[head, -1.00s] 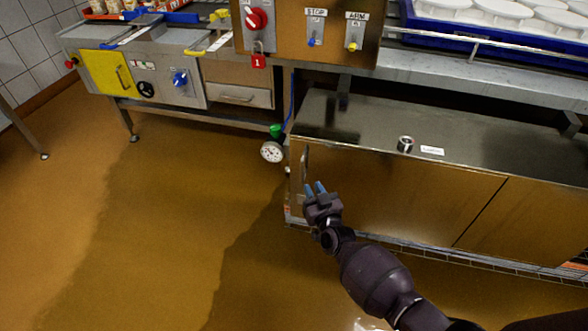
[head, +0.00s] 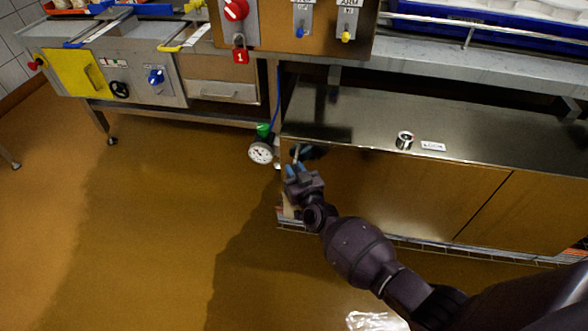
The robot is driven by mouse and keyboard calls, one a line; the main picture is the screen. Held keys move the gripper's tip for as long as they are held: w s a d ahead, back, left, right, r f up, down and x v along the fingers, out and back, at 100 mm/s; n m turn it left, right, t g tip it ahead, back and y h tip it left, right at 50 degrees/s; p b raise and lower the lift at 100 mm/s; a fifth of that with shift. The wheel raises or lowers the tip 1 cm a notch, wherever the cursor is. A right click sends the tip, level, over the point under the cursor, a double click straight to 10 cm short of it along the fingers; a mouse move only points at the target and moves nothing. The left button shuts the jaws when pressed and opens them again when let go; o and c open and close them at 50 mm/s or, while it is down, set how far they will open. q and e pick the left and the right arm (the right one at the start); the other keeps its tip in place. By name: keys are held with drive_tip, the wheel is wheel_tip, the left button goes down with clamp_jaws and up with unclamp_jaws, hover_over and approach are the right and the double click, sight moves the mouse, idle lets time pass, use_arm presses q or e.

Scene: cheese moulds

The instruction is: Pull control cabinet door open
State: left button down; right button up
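The low steel cabinet has a wide left door (head: 400,190) that looks shut, its face flush with the panel to its right. The door's upright handle (head: 296,152) is near its upper left edge. My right gripper (head: 296,169) is at this handle, its blue-tipped fingers pointing up and set a little apart. The handle's lower part is hidden by the fingers, and I cannot tell whether they touch it. My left gripper is not in view.
A round gauge (head: 261,153) hangs just left of the handle. A dark round object (head: 404,140) and a white label (head: 433,146) lie on the cabinet top. A control box (head: 280,28) with a red switch is above. The floor at left (head: 150,230) is clear.

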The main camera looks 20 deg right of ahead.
clamp_jaws()
drive_tip(key=shift+s, duration=0.1)
